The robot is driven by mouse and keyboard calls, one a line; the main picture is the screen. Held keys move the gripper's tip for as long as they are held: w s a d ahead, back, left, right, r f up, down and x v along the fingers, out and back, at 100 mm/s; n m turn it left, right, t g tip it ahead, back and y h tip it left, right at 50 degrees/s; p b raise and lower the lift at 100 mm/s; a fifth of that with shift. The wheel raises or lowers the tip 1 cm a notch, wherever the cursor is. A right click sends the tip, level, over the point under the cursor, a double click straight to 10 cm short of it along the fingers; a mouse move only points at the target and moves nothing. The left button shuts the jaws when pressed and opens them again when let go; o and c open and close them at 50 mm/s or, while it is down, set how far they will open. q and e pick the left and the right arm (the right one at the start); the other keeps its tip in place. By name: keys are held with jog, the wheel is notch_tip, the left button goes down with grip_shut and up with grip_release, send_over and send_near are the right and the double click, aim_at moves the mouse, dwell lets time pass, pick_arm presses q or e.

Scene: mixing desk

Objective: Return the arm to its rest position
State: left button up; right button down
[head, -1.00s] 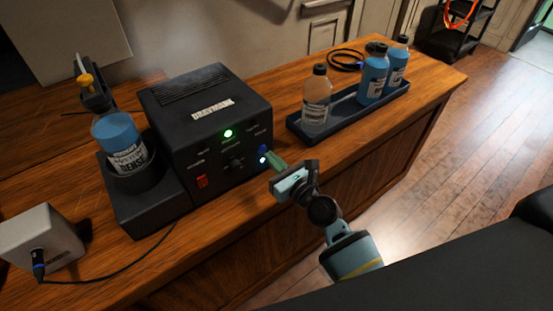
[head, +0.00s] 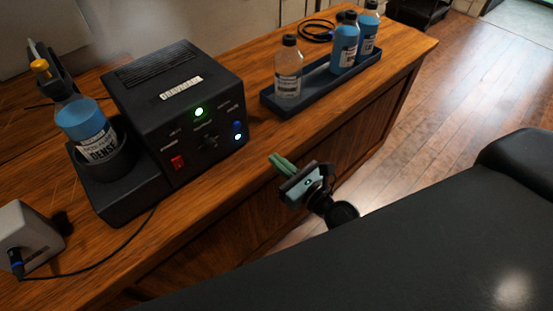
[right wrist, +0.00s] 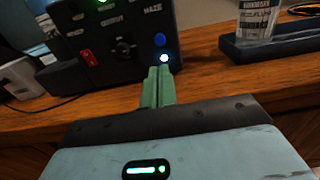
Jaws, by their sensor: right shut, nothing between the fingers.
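My right gripper (head: 279,162) is shut and empty, with its green fingers together. It is in front of the desk's front edge, apart from the black mixing machine (head: 205,95). In the right wrist view the shut fingers (right wrist: 157,88) point toward the machine's front panel, below its blue button (right wrist: 159,40) and a lit white-blue light (right wrist: 164,58). The machine's green light (head: 199,112) is lit. A bottle of blue liquid (head: 80,120) sits upside down in the holder at the machine's left. My left gripper is in neither view.
A dark tray (head: 310,90) with a clear bottle (head: 288,75) and two blue bottles (head: 345,45) stands on the wooden desk (head: 215,178). A grey box (head: 28,238) with a cable is at the left. Open floor (head: 450,90) lies to the right.

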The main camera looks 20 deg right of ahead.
dwell(0.7)
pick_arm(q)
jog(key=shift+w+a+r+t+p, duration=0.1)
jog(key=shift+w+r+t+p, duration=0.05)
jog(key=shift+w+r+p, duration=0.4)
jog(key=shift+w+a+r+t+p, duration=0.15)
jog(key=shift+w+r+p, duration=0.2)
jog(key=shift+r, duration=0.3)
pick_arm(e)
jog(key=s+d+f+n+g+h, duration=0.1)
jog(key=s+f+n+g, duration=0.1)
jog(key=s+f+n, duration=0.4)
jog(key=s+d+f+n+g+h, duration=0.1)
jog(key=s+f+n+g, duration=0.2)
jog(key=s+n, duration=0.9)
jog(key=s+d+f+n+g+h, duration=0.1)
jog(key=s+f+n+g+h, duration=0.1)
jog(key=s+f+n, duration=0.7)
jog(key=f+n+g, duration=0.1)
jog(key=n, duration=0.6)
jog(key=shift+s, duration=0.2)
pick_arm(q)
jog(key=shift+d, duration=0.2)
